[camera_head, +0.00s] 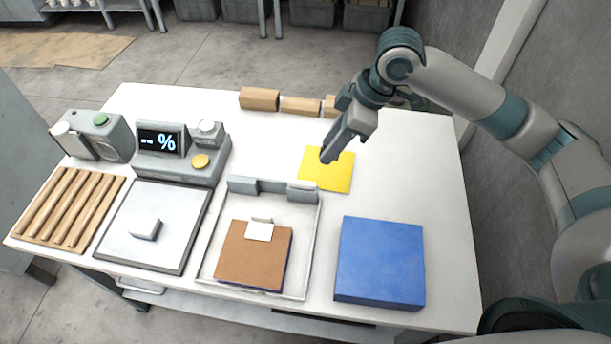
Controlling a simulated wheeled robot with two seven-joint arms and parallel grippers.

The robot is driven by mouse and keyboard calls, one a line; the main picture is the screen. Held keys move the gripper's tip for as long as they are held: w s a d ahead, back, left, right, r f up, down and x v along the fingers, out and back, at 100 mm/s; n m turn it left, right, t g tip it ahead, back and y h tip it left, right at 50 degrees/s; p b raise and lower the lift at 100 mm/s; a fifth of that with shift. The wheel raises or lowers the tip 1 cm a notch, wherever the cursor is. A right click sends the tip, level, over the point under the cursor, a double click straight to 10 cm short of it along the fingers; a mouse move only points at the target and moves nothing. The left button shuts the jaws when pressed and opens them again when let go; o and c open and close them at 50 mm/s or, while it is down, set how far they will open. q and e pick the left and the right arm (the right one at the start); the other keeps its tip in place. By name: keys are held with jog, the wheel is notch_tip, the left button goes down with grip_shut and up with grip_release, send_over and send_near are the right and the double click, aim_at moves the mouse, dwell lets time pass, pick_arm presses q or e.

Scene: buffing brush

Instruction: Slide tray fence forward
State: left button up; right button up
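The tray (208,268) is a shallow, pale frame on the white table, left of the blue block. The grey fence (270,188) is a low bar with raised ends across the tray's far edge. Inside the tray lies a brown block (250,262) with a small white tab (260,231) on top; a gap separates it from the fence. My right gripper (329,156) points down over the yellow sheet, beyond and right of the fence and apart from it. Its fingers overlap in this view, so their opening is unclear, and nothing shows held. My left gripper is out of view.
A blue block (380,258) stands right of the tray, and a yellow sheet (330,174) lies behind it. A grey plate (150,222), wooden slats (68,208) and a display box (180,150) are at left. Wooden blocks (260,99) line the back.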

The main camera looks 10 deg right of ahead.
aim_at(303, 182)
jog(key=p+x, duration=0.2)
jog(key=x, duration=1.2)
jog(key=shift+f+p, duration=0.25)
jog(key=shift+p, duration=0.1)
grip_shut()
